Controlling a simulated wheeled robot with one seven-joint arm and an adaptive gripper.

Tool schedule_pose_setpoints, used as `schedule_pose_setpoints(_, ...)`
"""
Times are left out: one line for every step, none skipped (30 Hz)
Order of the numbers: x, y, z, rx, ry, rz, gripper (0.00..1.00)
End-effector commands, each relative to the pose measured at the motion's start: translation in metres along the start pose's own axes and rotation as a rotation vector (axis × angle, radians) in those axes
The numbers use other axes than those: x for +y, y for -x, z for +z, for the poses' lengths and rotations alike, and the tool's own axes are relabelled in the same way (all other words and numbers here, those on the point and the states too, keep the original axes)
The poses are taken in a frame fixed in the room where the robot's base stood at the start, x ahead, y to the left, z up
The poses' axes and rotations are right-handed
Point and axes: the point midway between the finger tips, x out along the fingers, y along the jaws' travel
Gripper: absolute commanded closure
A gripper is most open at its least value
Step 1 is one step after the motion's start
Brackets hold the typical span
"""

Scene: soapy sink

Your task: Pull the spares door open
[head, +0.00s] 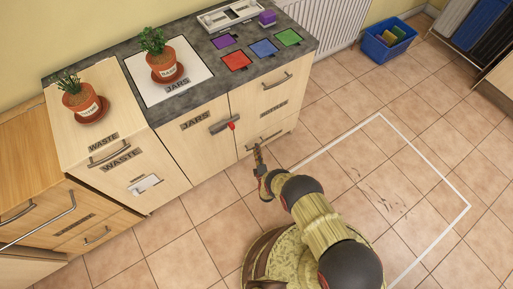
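No label I can read says spares. The right cabinet front (247,114) has a bar handle (277,82) near its top and a small dark label too small to read. A lower bar handle (266,136) sits near its foot. The door marked JARS (188,147) is to its left; a grey handle (222,126) with a red piece (231,125) is at its upper right. All these fronts look shut. My gripper (257,149) is in front of the cabinet, low and close to the lower handle. Its fingers are too small to tell open from shut, and contact is unclear.
The worktop holds a potted plant (166,66), coloured squares and a pale tray (230,16). Another plant (81,102) stands on the WASTE unit (119,165). A blue bin (389,42) is at the back right. The tiled floor (400,140) on the right is clear.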

Motion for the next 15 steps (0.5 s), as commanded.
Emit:
schedule_pose_setpoints(-0.001,-0.007,0.000,0.000,-0.001,0.002,0.80)
schedule_pose_setpoints(-0.001,-0.010,0.000,0.000,-0.001,0.002,0.80)
schedule_pose_setpoints(-0.001,-0.013,0.000,0.000,-0.001,0.002,0.80)
schedule_pose_setpoints(-0.001,-0.015,0.000,0.001,-0.001,0.001,0.80)
schedule_pose_setpoints(-0.001,-0.017,0.000,0.001,-0.001,0.000,0.80)
schedule_pose_setpoints(-0.001,-0.019,0.000,0.001,-0.001,0.000,0.80)
schedule_pose_setpoints(-0.001,-0.020,0.000,0.001,-0.001,-0.001,0.80)
schedule_pose_setpoints(0.000,-0.021,0.000,0.001,-0.001,-0.001,0.80)
schedule_pose_setpoints(0.000,-0.021,0.000,0.001,-0.001,-0.001,0.80)
schedule_pose_setpoints(0.000,-0.021,0.000,0.001,-0.001,-0.001,0.80)
schedule_pose_setpoints(0.000,-0.021,0.000,0.001,-0.001,-0.001,0.80)
schedule_pose_setpoints(0.000,-0.021,0.000,0.001,-0.001,-0.001,0.80)
schedule_pose_setpoints(0.000,-0.021,0.000,0.001,-0.001,-0.001,0.80)
schedule_pose_setpoints(0.000,-0.021,0.000,0.001,-0.001,-0.001,0.80)
schedule_pose_setpoints(0.000,-0.021,0.000,0.001,-0.001,-0.001,0.80)
